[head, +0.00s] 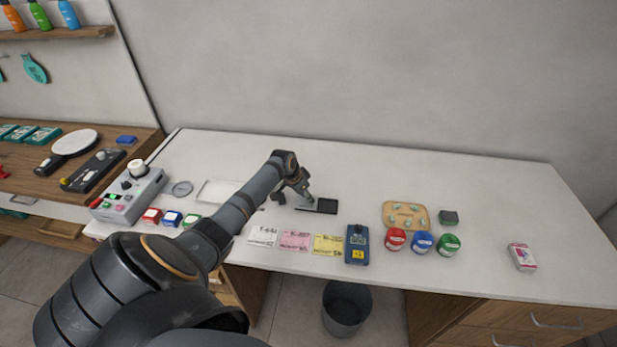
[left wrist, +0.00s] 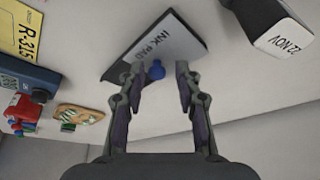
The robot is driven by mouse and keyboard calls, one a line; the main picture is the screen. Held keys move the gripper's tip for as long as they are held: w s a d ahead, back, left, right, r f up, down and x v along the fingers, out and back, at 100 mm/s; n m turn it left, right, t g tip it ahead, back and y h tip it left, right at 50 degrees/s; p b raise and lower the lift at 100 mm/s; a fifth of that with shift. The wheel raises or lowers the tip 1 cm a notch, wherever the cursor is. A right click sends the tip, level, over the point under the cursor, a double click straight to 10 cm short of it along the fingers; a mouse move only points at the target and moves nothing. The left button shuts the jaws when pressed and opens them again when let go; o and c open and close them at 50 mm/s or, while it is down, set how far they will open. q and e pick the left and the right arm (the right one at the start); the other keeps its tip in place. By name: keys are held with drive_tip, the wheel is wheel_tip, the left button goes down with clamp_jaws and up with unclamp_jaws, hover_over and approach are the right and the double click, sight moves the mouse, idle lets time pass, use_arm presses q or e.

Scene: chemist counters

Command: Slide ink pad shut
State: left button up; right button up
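The ink pad (head: 327,206) lies on the white counter near the middle, showing a black patch at its right in the head view. The left wrist view shows its grey sliding lid (left wrist: 178,45) lettered "INK PAD", with a dark strip (left wrist: 118,70) uncovered along one side. My right gripper is not in view.
White, pink and yellow cards (head: 296,240) and a blue device (head: 357,245) lie in front. A tan tray (head: 405,215), several round coloured pots (head: 422,243) and a small box (head: 522,257) are to the right. A block marked "22 NOV" (left wrist: 285,38) is close by. The counter behind is clear.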

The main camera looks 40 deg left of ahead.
use_arm(q)
drive_tip(key=shift+o, duration=0.2)
drive_tip(key=shift+r, duration=0.2)
drive_tip(key=v, duration=1.1)
drive_tip(key=shift+s+r, duration=0.25)
drive_tip(key=shift+r, duration=0.05)
